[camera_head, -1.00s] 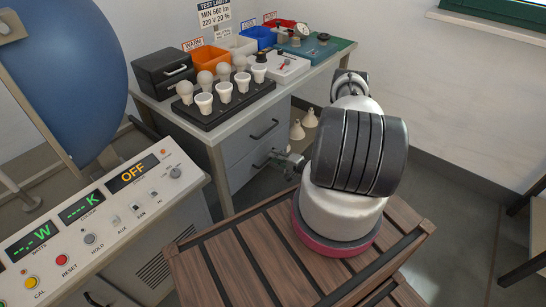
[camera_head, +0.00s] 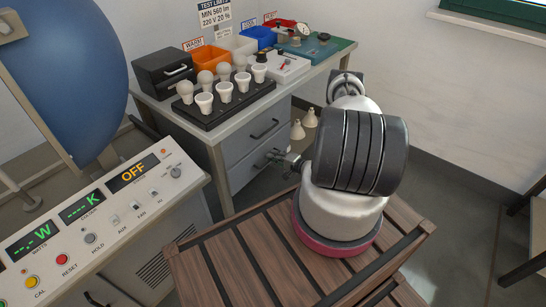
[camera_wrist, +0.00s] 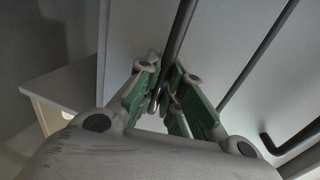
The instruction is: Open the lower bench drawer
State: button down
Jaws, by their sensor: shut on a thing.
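The bench's lower drawer (camera_head: 238,172) is a grey front below the upper drawer (camera_head: 250,138). It looks shut or nearly so; my arm and gripper hide part of it. My gripper (camera_head: 272,157) is at the lower drawer's handle, left of my arm. In the wrist view the green-padded fingers (camera_wrist: 166,97) are shut on the dark handle bar (camera_wrist: 180,35), which runs between them. The bar's lower end is hidden by the fingers.
The upper drawer's dark handle (camera_head: 265,129) is just above my gripper. A black bulb tray (camera_head: 226,101) stands on the bench. The control console (camera_head: 110,215) is at left, and a wooden slatted surface (camera_head: 240,262) is in front.

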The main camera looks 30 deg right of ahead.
jog(key=f+v, duration=0.3)
jog(key=v, duration=1.1)
jog(key=s+f+v, duration=0.1)
jog(key=f+v, duration=0.2)
jog(key=v, duration=1.1)
jog(key=shift+d, duration=0.15)
jog(key=c, duration=1.8)
grip_release()
jog(key=shift+s, duration=0.1)
jog(key=v, duration=1.2)
